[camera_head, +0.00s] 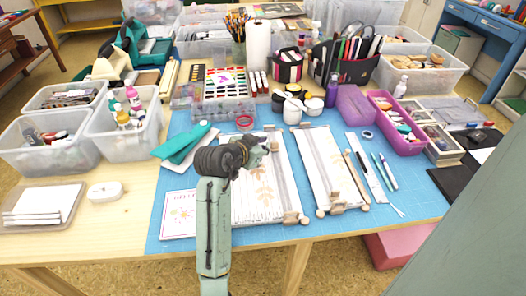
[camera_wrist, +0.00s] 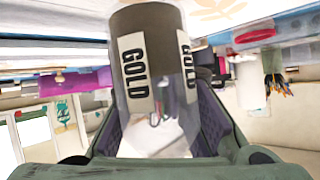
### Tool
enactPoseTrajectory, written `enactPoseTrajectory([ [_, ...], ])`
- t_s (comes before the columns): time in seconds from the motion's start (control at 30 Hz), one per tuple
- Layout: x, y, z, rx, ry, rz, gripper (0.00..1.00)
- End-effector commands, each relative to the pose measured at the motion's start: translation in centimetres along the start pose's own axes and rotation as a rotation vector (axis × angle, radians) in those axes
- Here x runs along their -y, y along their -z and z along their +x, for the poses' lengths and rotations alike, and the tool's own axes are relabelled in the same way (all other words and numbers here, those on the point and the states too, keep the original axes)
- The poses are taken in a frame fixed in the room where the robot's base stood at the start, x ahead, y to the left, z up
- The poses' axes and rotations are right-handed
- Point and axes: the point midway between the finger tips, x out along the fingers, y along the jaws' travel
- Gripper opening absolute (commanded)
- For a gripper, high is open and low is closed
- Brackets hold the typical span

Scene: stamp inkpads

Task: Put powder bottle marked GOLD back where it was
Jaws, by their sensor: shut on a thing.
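The powder bottle marked GOLD (camera_wrist: 134,68) fills the middle of the wrist view. It is clear with a dark brown band at the top of the picture and pale GOLD labels. My gripper (camera_wrist: 158,112) is shut on it, with a dark pad on each side. In the head view my gripper (camera_head: 262,149) is over the left striped board on the blue mat. The bottle cannot be made out there, and I cannot tell its exact height above the board.
A clear bin with small bottles (camera_head: 98,128) stands at left. A purple basket (camera_head: 408,137) stands at right.

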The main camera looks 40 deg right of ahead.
Motion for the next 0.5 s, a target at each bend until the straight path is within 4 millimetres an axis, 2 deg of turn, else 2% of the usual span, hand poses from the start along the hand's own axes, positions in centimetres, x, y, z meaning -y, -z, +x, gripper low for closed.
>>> enactPoseTrajectory([
  [0.03, -0.2, -1.1, 0.6, 0.001, 0.0, -0.001, 0.0],
  [0.1, -0.3, -1.9, 1.1, 0.0, 0.001, 0.0, 0.0],
  [0.5, -0.4, -2.2, 1.2, 0.0, 0.0, 0.0, 0.0],
])
